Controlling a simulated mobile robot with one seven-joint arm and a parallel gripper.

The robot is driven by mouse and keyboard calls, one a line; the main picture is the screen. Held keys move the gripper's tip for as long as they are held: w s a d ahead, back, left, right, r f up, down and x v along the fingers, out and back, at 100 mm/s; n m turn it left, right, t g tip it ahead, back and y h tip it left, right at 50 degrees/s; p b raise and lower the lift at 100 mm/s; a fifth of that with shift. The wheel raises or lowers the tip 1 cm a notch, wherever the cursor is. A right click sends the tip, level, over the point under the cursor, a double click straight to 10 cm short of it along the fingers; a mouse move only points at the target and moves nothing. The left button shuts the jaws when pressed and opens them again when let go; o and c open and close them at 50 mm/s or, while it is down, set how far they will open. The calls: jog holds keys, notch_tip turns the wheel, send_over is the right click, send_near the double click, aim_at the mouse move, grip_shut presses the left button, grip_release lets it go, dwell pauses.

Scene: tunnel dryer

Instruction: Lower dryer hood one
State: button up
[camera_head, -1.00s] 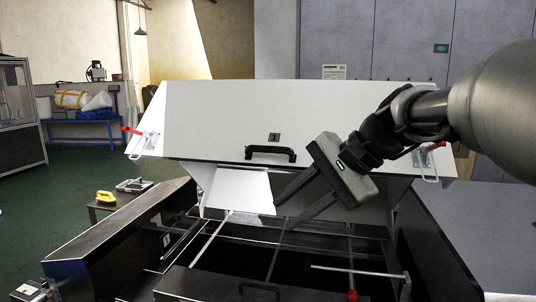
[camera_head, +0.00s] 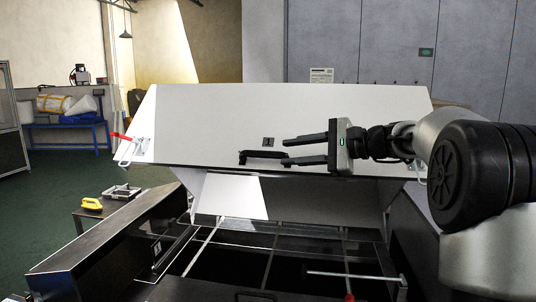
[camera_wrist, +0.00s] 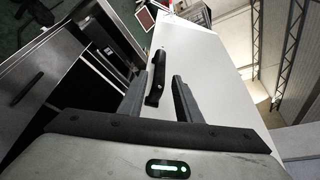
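Dryer hood one (camera_head: 205,125) is a large white hood marked with a dark "1" plate, raised and tilted open over the dark dryer bed. Its black handle (camera_head: 262,156) is near the lower edge of the front panel. My gripper (camera_head: 284,151) is open, its two fingers pointing left toward the handle's right end. In the wrist view the handle (camera_wrist: 155,77) shows ahead of the open fingers, nearer the left one, with no clear contact. The hood's white face (camera_wrist: 200,60) fills the middle of that view.
A red-handled latch (camera_head: 128,146) is at the hood's left end. Below is the open dryer bed with metal rods (camera_head: 203,246). A small table with a yellow object (camera_head: 92,204) stands at left, a blue bench (camera_head: 68,126) farther back.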

aim_at(274, 153)
jog(key=x, duration=0.7)
jog(key=shift+w+a+p, duration=0.2)
jog(key=shift+a+p, duration=0.1)
jog(key=shift+p, duration=0.05)
grip_shut()
